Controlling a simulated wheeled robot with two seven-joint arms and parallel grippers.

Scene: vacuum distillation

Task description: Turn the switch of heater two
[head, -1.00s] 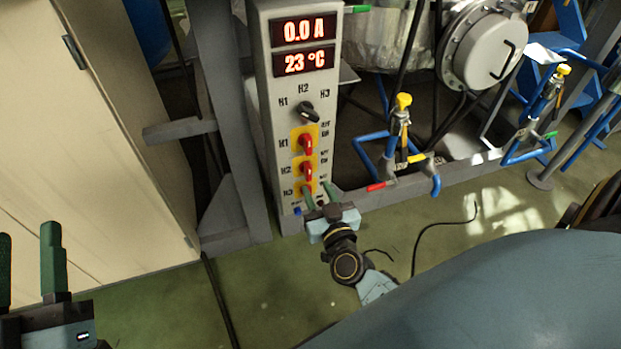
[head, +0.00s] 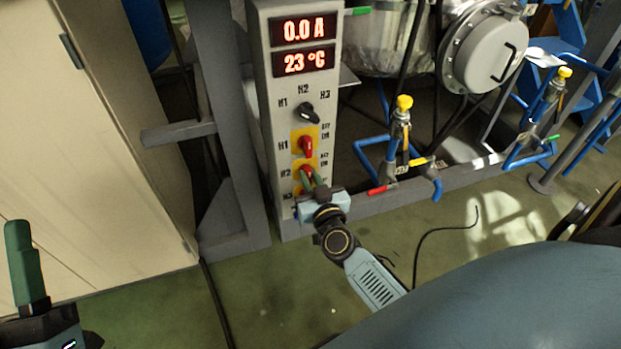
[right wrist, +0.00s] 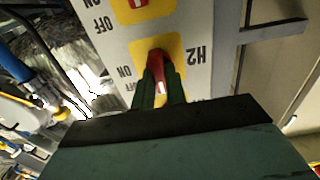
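The heater two switch (head: 308,171) is a red handle on a yellow plate, beside the H2 label on the grey control panel (head: 262,110). It also shows in the right wrist view (right wrist: 158,66). My right gripper (head: 312,179) is at this switch, its green fingers on either side of the red handle. In the right wrist view, the gripper (right wrist: 162,92) looks shut on the handle, which fills the narrow gap. My left gripper (head: 24,262) is at the lower left edge, far from the panel. Only one finger shows clearly.
The H1 switch (head: 306,144) is just above, with a black selector knob (head: 308,112) over it. The displays (head: 303,46) read 0.0 A and 23 °C. Blue pipes with a yellow-capped valve (head: 402,112) stand right of the panel.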

